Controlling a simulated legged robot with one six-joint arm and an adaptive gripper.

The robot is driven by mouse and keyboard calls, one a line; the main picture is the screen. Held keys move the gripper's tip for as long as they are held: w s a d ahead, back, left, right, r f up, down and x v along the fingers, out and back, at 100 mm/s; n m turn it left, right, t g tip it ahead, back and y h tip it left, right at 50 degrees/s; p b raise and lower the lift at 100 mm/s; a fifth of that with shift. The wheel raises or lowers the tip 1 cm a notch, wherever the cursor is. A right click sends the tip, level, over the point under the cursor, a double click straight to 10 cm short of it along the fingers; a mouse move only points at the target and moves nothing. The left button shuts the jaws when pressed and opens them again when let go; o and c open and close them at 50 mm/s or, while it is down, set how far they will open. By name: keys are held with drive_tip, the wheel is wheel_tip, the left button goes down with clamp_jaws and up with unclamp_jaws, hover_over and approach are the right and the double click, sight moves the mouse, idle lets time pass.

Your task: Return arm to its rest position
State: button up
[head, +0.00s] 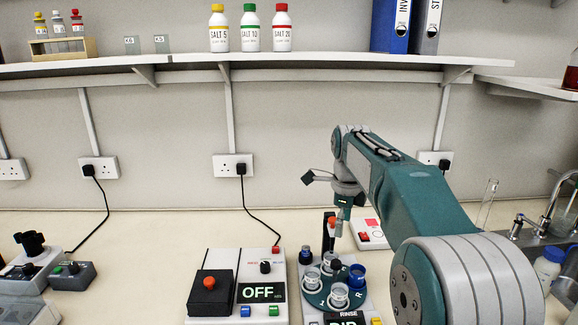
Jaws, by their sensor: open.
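My arm reaches up from the lower right and bends down at the wrist. My gripper (338,226) points down, small in this view, above the back of the dipping station (308,318). It is open, and I see nothing held in it. The station has a dark teal turntable (326,299) with several small glass beakers (339,296) and blue-capped vessels on it. An orange-topped part (331,222) stands right beside the gripper; I cannot tell whether they touch.
Left of the station is a white controller (265,312) reading OFF, with a black block with an orange knob (209,284). A white device (370,240) with a red switch sits behind. A shelf (270,62) with bottles overhangs the bench. A sink tap (548,212) stands right.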

drive_tip(key=s+r+n+t, duration=0.3)
drive_tip(key=s+n, duration=0.9)
drive_tip(key=s, duration=0.5)
drive_tip(key=s+f+n+t, duration=0.1)
drive_tip(key=s+f+n, duration=0.2)
drive_tip(key=s+n, duration=0.3)
drive_tip(key=s+f+n+t, duration=0.1)
drive_tip(key=s+f+n, duration=0.3)
drive_tip(key=s, duration=0.4)
drive_tip(key=shift+f+n, duration=0.3)
drive_tip(key=shift+n, duration=0.6)
